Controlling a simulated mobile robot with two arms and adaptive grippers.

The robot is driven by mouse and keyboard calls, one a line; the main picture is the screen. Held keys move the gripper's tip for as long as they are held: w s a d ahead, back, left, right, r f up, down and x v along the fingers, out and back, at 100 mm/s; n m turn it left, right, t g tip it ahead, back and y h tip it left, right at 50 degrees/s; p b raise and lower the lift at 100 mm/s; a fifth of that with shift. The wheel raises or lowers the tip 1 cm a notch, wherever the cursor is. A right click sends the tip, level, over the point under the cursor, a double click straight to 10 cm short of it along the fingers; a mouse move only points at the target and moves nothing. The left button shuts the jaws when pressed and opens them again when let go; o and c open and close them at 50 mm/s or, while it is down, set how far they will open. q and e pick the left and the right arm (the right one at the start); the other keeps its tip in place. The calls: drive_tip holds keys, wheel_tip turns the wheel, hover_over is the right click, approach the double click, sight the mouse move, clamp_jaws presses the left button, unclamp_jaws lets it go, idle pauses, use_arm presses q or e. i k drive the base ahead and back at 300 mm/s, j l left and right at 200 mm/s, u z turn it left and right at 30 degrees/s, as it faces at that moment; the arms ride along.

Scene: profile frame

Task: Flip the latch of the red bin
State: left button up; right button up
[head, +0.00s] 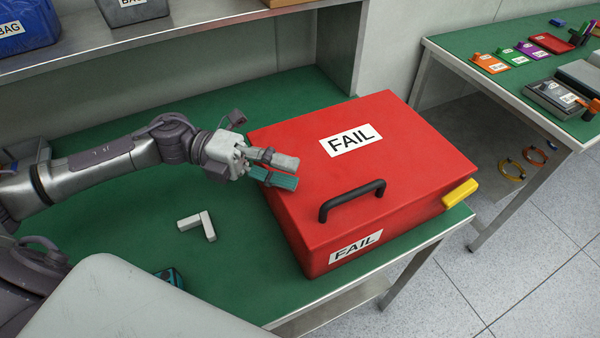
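The red bin (390,132) stands closed on the green bench, with FAIL labels on its lid and front. A black handle (352,200) is on the lid near the front edge. A yellow latch (460,193) sits at the bin's right front edge, at the far side from my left gripper. My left gripper (297,173) hovers at the lid's left edge, its two fingers slightly apart with nothing between them. I cannot tell whether it touches the lid. My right gripper is not recognisable in view.
A light grey L-shaped piece (200,224) lies on the green bench (235,255) left of the bin. A shelf (190,33) with bins runs above the back. A second bench (480,42) with coloured items stands right, across a gap.

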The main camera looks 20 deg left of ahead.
sight(470, 186)
drive_tip(key=k+l, duration=0.3)
drive_tip(key=k, duration=0.15)
drive_tip(key=k+l, duration=0.3)
drive_tip(key=k, duration=0.15)
drive_tip(key=k+l, duration=0.3)
drive_tip(key=k, duration=0.2)
drive_tip(key=k+l, duration=0.3)
drive_tip(key=k, duration=0.15)
